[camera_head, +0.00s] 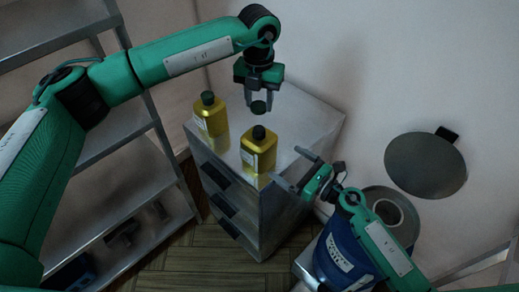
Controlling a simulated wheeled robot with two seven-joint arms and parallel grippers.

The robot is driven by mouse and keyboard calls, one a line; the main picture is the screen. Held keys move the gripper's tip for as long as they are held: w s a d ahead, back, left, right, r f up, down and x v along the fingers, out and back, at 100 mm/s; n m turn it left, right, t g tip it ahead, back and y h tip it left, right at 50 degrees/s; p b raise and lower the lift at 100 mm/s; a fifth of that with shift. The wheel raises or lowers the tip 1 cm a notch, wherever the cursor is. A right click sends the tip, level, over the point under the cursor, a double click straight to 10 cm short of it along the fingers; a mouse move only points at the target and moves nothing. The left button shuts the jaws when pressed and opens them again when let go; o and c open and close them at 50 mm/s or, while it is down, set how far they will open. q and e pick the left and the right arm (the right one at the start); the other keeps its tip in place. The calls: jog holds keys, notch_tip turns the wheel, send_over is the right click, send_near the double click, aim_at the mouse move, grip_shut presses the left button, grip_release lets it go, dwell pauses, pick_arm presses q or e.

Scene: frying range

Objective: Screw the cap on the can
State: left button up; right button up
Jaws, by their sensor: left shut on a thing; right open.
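A yellow can (258,158) with a white label stands upright near the front of the metal cabinet's top. Its top (258,132) is dark; I cannot tell whether that is a neck or a cap. My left gripper (259,103) points down and is shut on a small dark cap (258,108), which appears above and apart from this can. My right gripper (289,166) is open and empty, to the right of the can, with its fingers pointing towards it. A second yellow can (211,119) with a dark top stands behind and to the left.
The metal cabinet (310,117) has drawers in front and clear top at the back right. Metal shelving (105,165) stands at left. A blue drum (340,255) stands low at right. A round grey lid (425,165) is by the wall.

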jog(key=shift+w, duration=0.1)
jog(key=x, duration=1.2)
jog(key=c, duration=1.2)
pick_arm(q)
send_over(259, 129)
jog(key=shift+w+f, duration=0.1)
jog(key=shift+f, duration=2.4)
pick_arm(e)
jog(key=shift+c, duration=0.2)
pick_arm(q)
jog(key=shift+f, duration=0.9)
jog(key=shift+f, duration=0.55)
